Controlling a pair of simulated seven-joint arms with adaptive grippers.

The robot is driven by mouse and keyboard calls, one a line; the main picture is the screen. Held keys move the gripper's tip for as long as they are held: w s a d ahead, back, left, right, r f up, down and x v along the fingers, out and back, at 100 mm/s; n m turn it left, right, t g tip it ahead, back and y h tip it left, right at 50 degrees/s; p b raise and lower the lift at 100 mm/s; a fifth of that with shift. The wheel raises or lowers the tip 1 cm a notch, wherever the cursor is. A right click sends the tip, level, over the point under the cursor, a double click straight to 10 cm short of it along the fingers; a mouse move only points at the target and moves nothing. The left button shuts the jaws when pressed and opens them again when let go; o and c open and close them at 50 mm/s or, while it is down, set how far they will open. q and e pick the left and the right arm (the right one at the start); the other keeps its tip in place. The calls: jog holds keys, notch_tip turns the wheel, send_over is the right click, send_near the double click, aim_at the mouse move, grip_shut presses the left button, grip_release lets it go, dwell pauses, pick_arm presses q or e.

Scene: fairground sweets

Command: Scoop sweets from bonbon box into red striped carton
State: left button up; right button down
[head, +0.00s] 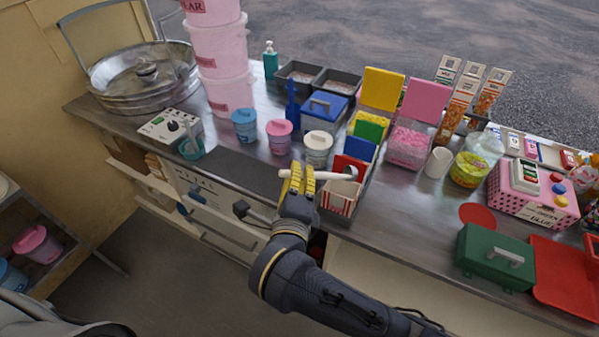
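My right gripper (297,178), with yellow fingers, is shut on the handle of a white scoop (334,176). The scoop's head points right and is just above the red striped carton (338,203). I cannot tell whether sweets are in the scoop. The carton stands at the counter's front edge, and its inside is mostly hidden. A clear box of pink sweets (408,150) with a raised pink lid (426,99) stands behind and to the right. Which box is the bonbon box is not clear. My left gripper is not in view.
Red, blue and green cartons (360,149) stand close behind the scoop. A white cup (438,161), a jar (470,168) and a green case (495,256) are to the right. The counter between carton and case is clear.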

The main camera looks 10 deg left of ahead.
dwell(0.5)
jog(key=w+d+r+m+g+y, duration=0.2)
jog(key=d+r+m, duration=0.4)
jog(key=r, duration=0.2)
jog(key=shift+w+d+g, duration=0.2)
jog(key=shift+w+g, duration=0.1)
jog(key=shift+w, duration=0.1)
